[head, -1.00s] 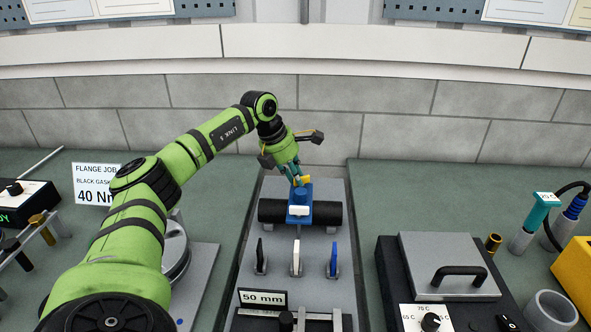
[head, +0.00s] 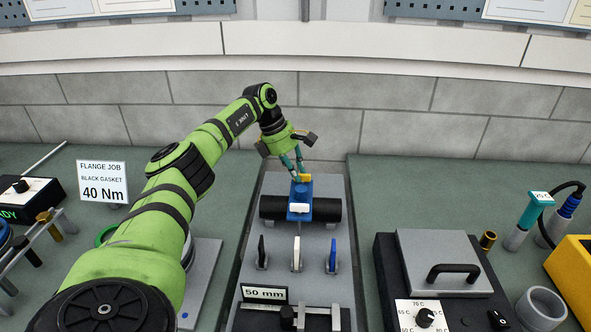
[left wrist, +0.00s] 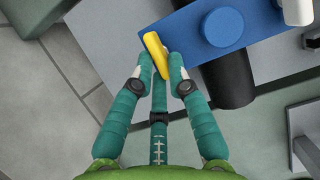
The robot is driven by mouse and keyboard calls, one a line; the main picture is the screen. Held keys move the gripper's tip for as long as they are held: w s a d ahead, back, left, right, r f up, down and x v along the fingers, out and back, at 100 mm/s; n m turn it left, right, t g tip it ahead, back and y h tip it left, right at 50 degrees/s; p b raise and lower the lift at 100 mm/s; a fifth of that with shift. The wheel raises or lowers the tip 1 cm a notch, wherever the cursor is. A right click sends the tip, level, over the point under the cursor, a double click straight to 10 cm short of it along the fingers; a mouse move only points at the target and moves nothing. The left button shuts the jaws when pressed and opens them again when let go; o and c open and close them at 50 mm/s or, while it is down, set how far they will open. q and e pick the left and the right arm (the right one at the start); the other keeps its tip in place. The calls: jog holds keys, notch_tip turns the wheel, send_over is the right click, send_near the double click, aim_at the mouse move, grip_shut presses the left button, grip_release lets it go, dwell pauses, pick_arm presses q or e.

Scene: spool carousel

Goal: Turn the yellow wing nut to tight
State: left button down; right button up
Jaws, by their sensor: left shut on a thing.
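The yellow wing nut (head: 305,177) sits at the back of the blue clamp block (head: 299,209), which is mounted over a black cylinder (head: 328,209). In the left wrist view the wing nut (left wrist: 156,54) is a slanted yellow bar beside the blue block (left wrist: 244,26). My left gripper (head: 300,172) is at the wing nut from above and behind. Its teal fingers (left wrist: 160,65) are shut on the wing nut, one on each side. The lower part of the nut is hidden by the fingers. My right gripper is not in view.
Black, white and blue upright tabs (head: 296,252) stand in front of the clamp. A 50 mm sign (head: 264,294) is nearer. A lidded box with a black handle (head: 455,272) stands at the right. A 40 Nm sign (head: 103,183) is at the left.

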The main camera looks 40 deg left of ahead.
pick_arm(q)
jog(key=c, duration=1.2)
grip_release()
jog(key=v, duration=1.2)
